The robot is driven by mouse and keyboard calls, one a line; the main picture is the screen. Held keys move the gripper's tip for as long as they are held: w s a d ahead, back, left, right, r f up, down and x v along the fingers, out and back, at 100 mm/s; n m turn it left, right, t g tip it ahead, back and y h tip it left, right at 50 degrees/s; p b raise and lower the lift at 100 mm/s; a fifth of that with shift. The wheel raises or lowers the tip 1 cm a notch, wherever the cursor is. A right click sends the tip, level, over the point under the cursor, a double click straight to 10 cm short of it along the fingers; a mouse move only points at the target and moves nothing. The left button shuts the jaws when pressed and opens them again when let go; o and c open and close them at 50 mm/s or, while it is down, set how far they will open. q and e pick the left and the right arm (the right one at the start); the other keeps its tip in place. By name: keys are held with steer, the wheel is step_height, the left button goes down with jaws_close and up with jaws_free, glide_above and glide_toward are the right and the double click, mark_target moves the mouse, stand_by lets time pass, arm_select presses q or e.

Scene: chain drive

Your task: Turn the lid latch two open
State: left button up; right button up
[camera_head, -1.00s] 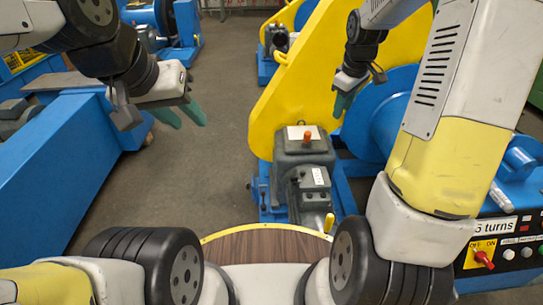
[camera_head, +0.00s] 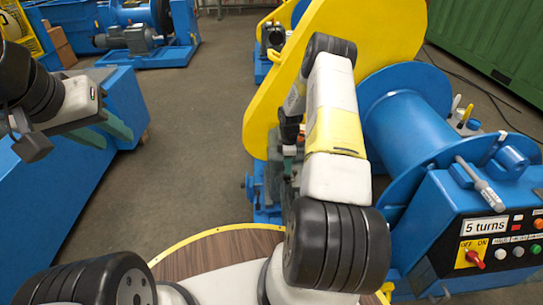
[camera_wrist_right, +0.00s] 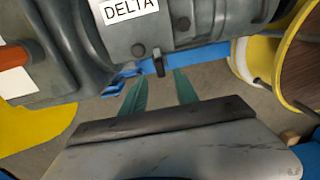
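The grey gearbox housing (camera_wrist_right: 175,25) with a "DELTA" label fills the top of the right wrist view. I cannot tell which latch is number two. My right gripper (camera_wrist_right: 160,82) is open, its teal fingers either side of the lever's line, with nothing clearly held. In the head view my right arm hides most of the gearbox and that gripper. My left gripper (camera_head: 108,130) is open and empty at the left, away from the gearbox.
An orange-brown handle (camera_wrist_right: 14,56) sticks out at the left of the right wrist view. The yellow guard (camera_head: 385,30) and blue drum (camera_head: 415,125) stand beside the gearbox. Open floor (camera_head: 195,130) lies left of the machine.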

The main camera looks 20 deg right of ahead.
mark_target(289, 178)
step_height(289, 178, down, 5)
steer(key=shift+f, duration=0.1)
stand_by(0.3)
jaws_close()
